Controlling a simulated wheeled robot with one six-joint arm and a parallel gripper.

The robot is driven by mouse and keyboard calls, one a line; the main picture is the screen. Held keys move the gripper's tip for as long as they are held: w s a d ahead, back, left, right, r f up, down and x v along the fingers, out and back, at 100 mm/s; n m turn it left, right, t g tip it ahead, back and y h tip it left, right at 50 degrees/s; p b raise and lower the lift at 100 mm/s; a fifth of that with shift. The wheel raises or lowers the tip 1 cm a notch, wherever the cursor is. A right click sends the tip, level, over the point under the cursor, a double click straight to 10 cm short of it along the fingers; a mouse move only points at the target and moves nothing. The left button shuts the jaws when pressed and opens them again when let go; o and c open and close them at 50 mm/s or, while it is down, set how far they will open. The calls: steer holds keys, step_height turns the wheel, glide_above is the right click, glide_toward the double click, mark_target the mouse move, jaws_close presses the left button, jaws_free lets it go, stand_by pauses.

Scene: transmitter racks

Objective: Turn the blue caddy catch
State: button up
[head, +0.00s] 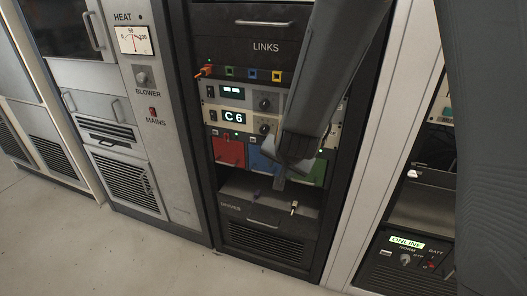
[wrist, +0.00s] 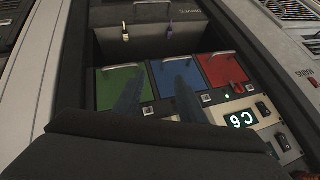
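The blue caddy (wrist: 168,76) sits in the rack between the green caddy (wrist: 122,86) and the red caddy (wrist: 222,69), each with a metal handle.
A links panel (head: 262,75) with an orange plug (head: 206,70) is higher up. Cabinets flank the rack; the floor (head: 130,255) in front is clear.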

steer(key=w+a+f+m+t+h+b, duration=0.1)
steer(key=w+a+m+t+h, duration=0.2)
steer(key=a+m+t+h, duration=0.5)
steer(key=w+d+t+y, duration=0.1)
steer(key=w+d, duration=0.1)
steer(key=w, duration=0.5)
steer(key=shift+w+d+f, duration=0.15)
steer(key=shift+p, duration=0.3)
jaws_close()
